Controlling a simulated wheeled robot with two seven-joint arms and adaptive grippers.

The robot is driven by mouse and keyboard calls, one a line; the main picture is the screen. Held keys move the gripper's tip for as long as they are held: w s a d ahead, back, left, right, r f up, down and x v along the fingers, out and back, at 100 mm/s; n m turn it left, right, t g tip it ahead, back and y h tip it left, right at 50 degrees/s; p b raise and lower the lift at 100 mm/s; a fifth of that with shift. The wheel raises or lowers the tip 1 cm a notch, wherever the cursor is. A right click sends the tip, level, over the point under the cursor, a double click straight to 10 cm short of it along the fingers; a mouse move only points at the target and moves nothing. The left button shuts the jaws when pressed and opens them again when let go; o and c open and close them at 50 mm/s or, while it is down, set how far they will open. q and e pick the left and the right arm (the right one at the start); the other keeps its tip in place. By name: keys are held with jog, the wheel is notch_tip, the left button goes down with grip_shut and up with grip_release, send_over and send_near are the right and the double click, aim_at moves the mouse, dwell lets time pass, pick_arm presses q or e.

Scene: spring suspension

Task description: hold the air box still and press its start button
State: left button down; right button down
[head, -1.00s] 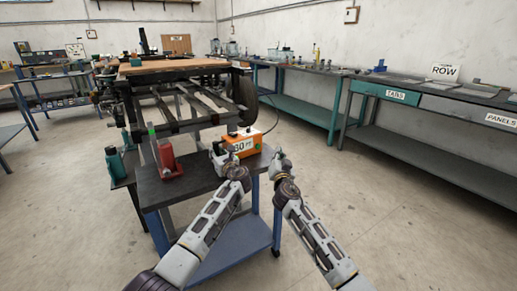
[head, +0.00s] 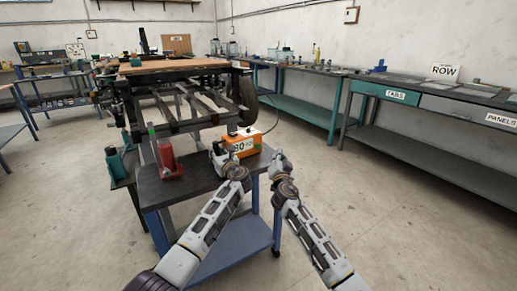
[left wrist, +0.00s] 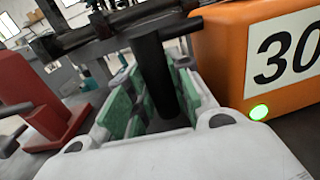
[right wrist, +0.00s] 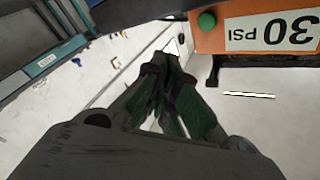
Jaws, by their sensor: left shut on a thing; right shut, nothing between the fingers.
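The orange air box (head: 243,145) stands on the small dark-topped cart, its white "30 PSI" label facing me. In the left wrist view, a lit green lamp (left wrist: 259,112) shows on its face. In the right wrist view, a round green button (right wrist: 206,20) sits beside the inverted label. My left gripper (head: 219,152) is at the box's left end, shut on an upright black bar (left wrist: 160,75) that looks like its side handle. My right gripper (head: 278,156) is shut and empty off the box's right end; its fingertips (right wrist: 168,62) are apart from the button.
A red jack (head: 169,165) stands left of the box on the cart top (head: 195,180). Floor to the right of the cart is clear up to the benches (head: 330,112).

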aim_at(258, 146)
jog(key=shift+w+a, duration=0.8)
jog(key=shift+w, duration=0.25)
jog(key=shift+w+a, duration=0.85)
jog(key=shift+w, duration=0.15)
jog(key=shift+w+a, duration=0.8)
jog(key=shift+w, duration=0.25)
jog(key=shift+w+a+r, duration=0.1)
jog(key=shift+w, duration=0.05)
pick_arm(q)
jog(key=shift+s+d+r, duration=0.15)
jog(key=shift+r, duration=0.05)
pick_arm(e)
jog(key=shift+a+r, duration=0.1)
jog(key=shift+r, duration=0.1)
